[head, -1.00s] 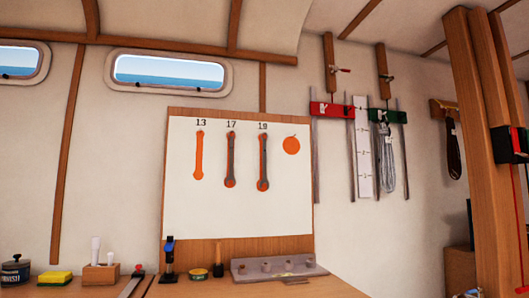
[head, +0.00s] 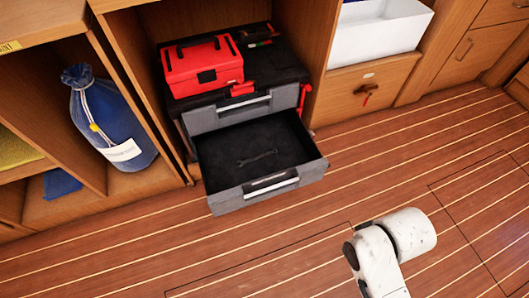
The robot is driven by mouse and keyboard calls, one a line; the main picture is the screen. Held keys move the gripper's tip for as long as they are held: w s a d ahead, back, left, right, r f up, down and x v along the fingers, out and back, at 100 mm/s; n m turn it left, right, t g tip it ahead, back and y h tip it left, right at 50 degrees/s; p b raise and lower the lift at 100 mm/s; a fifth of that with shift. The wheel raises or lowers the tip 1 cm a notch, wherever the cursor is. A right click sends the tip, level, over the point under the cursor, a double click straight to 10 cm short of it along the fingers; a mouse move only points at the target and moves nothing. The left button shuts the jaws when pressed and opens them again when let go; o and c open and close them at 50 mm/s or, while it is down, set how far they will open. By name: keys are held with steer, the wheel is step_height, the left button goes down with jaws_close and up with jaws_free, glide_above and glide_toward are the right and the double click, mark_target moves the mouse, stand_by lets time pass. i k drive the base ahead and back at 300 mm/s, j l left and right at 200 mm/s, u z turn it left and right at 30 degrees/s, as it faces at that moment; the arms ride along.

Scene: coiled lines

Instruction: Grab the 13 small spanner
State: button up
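A small dark spanner (head: 258,158) lies flat in an open drawer (head: 211,186) of a black and grey tool chest (head: 172,101). The drawer's black floor is otherwise bare. The spanner's size mark is too small to read. My white arm shows at the lower right, well apart from the drawer, but my gripper is out of the picture.
A red toolbox (head: 203,68) sits on top of the chest. A blue bag (head: 105,125) stands in the cubby to the left. A white bin (head: 375,38) sits above a wooden drawer (head: 365,90) with a key. The plank floor (head: 150,240) in front is clear.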

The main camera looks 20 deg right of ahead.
mark_target(242, 162)
steer(key=i+j, duration=0.1)
steer(key=i, duration=0.95)
